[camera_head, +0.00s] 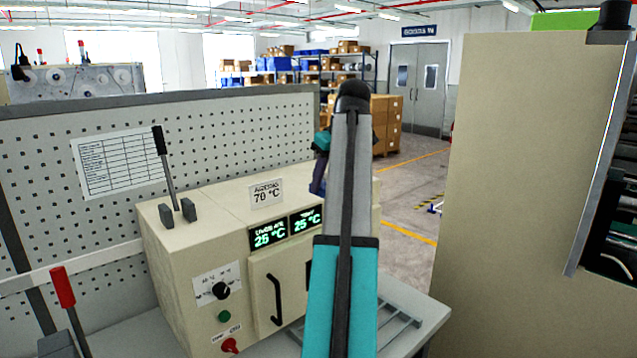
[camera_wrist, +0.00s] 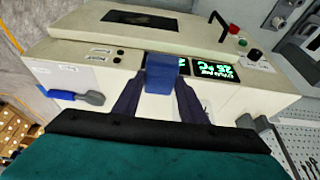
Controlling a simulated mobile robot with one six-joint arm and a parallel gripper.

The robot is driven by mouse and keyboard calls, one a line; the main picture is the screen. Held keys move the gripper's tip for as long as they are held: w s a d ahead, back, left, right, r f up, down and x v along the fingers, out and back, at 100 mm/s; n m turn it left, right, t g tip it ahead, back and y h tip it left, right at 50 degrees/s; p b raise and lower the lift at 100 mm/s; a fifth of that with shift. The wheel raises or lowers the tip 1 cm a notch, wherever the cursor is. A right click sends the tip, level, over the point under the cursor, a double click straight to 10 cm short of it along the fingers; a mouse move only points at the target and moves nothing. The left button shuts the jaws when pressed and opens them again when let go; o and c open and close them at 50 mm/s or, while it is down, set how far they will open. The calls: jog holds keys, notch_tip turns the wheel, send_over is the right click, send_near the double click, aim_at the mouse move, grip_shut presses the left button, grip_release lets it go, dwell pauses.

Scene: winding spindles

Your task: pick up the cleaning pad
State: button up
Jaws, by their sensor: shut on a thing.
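The cleaning pad (camera_wrist: 162,74) is a small blue block in the middle of the wrist view. My gripper (camera_wrist: 160,88) is shut on it, with a dark finger on each side. The pad is in front of the cream oven box (camera_wrist: 100,52) and covers part of its green displays; I cannot tell whether it touches the box. In the head view my arm hides most of the gripper, and I cannot make out the pad there.
The oven box (camera_head: 213,217) stands on a bench before a perforated panel (camera_head: 50,175). A black lever (camera_head: 165,165) rises from its top. A blue-handled lever (camera_wrist: 62,95) shows in the wrist view. A large beige cabinet (camera_head: 530,150) stands at right. Open floor lies behind.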

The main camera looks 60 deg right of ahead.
jog(key=shift+s+a+r+b, duration=0.1)
jog(key=shift+s+a+b, duration=0.05)
jog(key=shift+s+a, duration=0.4)
jog(key=shift+s+a+b, duration=0.15)
jog(key=shift+s+a, duration=0.15)
jog(key=shift+s, duration=0.3)
jog(key=o, duration=0.4)
jog(key=c, duration=0.3)
jog(key=shift+s, duration=0.1)
